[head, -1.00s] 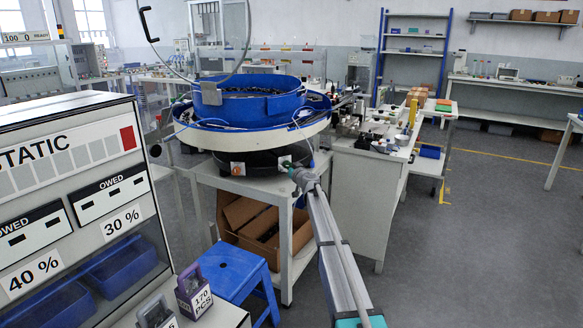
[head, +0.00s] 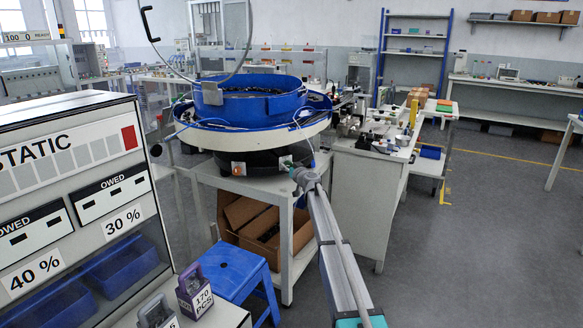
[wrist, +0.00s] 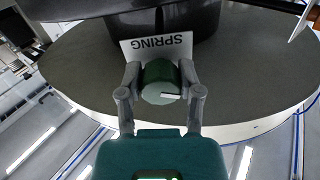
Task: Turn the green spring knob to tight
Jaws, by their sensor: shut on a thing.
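The green spring knob (wrist: 160,82) shows in the wrist view, in front of a white plate (wrist: 157,46) lettered SPRING, which reads upside down there. The knob has a pale green face with a white pointer mark near its lower edge in that view. My gripper (wrist: 160,92) is shut on the knob, with one grey finger on each side. In the head view my gripper (head: 296,172) reaches the front of the bowl feeder's dark base (head: 258,162), and the knob is mostly hidden there. The setting marks around the knob cannot be read.
The blue bowl (head: 250,105) with its white-rimmed ring sits above the base on a grey table (head: 245,185). An orange knob (head: 239,169) on a white plate is left of my gripper. A blue stool (head: 232,270) and a cabinet (head: 70,200) stand at left.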

